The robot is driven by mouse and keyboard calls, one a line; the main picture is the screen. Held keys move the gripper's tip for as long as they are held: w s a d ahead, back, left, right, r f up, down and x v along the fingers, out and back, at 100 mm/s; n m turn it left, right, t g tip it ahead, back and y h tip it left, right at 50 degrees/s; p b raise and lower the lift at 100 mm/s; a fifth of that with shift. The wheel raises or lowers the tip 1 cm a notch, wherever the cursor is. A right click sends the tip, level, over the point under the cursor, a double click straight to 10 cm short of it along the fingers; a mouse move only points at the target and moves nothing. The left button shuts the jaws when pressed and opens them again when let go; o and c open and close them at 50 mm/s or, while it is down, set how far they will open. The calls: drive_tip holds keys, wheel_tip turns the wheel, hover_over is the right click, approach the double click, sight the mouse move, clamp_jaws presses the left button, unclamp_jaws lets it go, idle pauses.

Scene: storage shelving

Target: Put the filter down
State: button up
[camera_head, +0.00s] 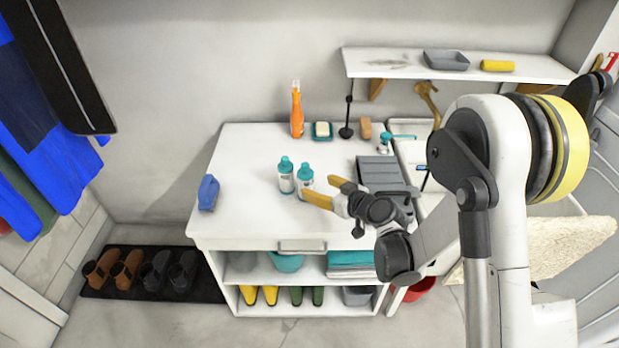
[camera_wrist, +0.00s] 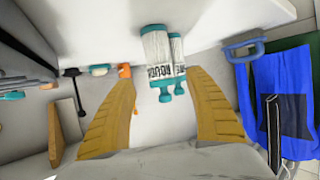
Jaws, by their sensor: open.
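Two white upright cylinders with teal caps and lettered labels stand side by side on the white cabinet top (camera_head: 245,222). They look like the filters: a left one (camera_head: 286,178) and a right one (camera_head: 305,178). My gripper (camera_head: 322,191) is open and empty, just right of the right one. In the wrist view my gripper's fingers (camera_wrist: 163,88) are spread wide. The nearer cylinder (camera_wrist: 157,55) shows in the gap, clear of both fingers, and partly hides the other (camera_wrist: 178,50).
An orange spray bottle (camera_head: 297,110), a soap dish (camera_head: 322,131) and a black-handled tool (camera_head: 347,120) stand behind. A grey ridged tray (camera_head: 378,168) lies right, near my arm. The front left top is clear.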

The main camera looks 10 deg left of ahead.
drive_tip(key=s+d+r+m+h+b, duration=0.1)
drive_tip(key=s+d+r+m+h, duration=0.15)
drive_tip(key=s+d+r, duration=0.4)
drive_tip(key=s+d+r+m+h, duration=0.2)
drive_tip(key=s+d+r+h, duration=0.15)
drive_tip(key=d+r, duration=0.5)
drive_tip(key=s+d+m+g+h, duration=0.1)
drive_tip(key=s+d+m+h, duration=0.3)
drive_tip(key=s+d, duration=1.2)
drive_tip(key=shift+s+d+r+m+g, duration=0.15)
drive_tip(key=shift+s+r+m+g, duration=0.3)
drive_tip(key=shift+m, duration=0.3)
